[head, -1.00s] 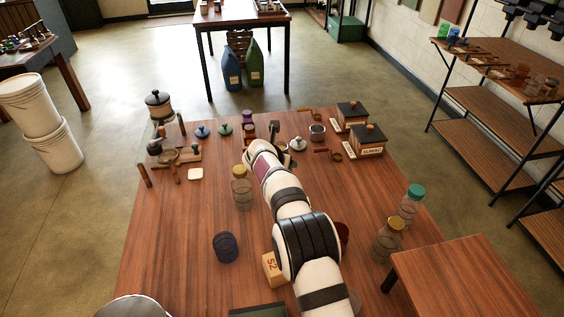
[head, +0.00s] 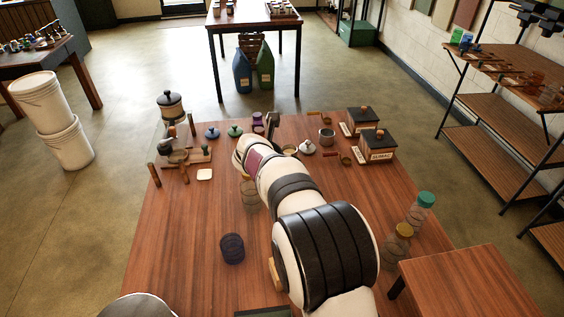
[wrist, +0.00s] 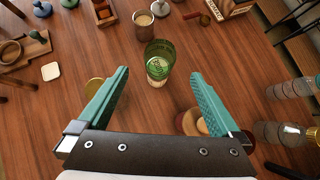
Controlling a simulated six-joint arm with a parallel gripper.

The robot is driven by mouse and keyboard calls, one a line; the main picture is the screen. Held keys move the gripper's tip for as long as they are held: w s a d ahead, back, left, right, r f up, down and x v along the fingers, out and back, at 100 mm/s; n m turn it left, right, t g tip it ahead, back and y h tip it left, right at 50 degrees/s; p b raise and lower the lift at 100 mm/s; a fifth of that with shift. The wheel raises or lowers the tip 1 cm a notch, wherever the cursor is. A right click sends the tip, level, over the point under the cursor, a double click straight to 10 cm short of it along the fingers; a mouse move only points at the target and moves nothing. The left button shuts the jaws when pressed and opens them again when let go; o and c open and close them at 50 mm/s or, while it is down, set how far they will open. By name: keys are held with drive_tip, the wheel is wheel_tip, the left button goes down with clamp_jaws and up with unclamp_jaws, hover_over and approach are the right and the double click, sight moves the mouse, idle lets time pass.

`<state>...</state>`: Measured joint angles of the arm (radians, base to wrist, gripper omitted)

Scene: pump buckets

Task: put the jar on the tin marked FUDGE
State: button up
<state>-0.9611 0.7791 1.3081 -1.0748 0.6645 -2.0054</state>
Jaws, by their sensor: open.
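My gripper (wrist: 158,98) is open and empty, its teal fingers pointing forward over the table. Just ahead of the fingertips, in the wrist view, stands a green see-through round vessel (wrist: 159,68) with pale lettering too small to read. I cannot tell whether it is the jar or a tin. In the head view my arm hides it. A clear jar with a yellow lid (wrist: 95,88) stands by the left finger; its body shows in the head view (head: 250,197). I cannot make out FUDGE on anything.
Two more clear jars, yellow-lidded (head: 396,245) and green-lidded (head: 421,212), stand at the right. A beige-topped cup (wrist: 143,22) is beyond the green vessel. A dark blue round object (head: 232,249) is front left.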

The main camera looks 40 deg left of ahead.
drive_tip(key=s+d+r+m+g+h, duration=0.1)
drive_tip(key=s+d+r+m, duration=0.1)
drive_tip(key=d+m, duration=0.75)
drive_tip(key=s+d+r+m+g+h, duration=0.25)
drive_tip(key=d+m, duration=0.35)
drive_tip(key=d, duration=0.7)
drive_tip(key=s+d+r+m+g+h, duration=0.1)
drive_tip(key=s+d+r+m, duration=0.1)
drive_tip(key=d+m, duration=0.7)
drive_tip(key=s+d+f+m+g+y, duration=0.1)
drive_tip(key=s+d+m, duration=0.4)
drive_tip(key=s+m, duration=0.5)
drive_tip(key=s+d+f+m+g+y, duration=0.1)
drive_tip(key=s+d+m, duration=0.4)
drive_tip(key=s+m, duration=0.5)
drive_tip(key=s+g+y, duration=0.1)
drive_tip(key=s+g, duration=0.1)
drive_tip(key=s, duration=0.2)
drive_tip(key=shift+f+m, duration=0.35)
drive_tip(key=shift+f, duration=0.05)
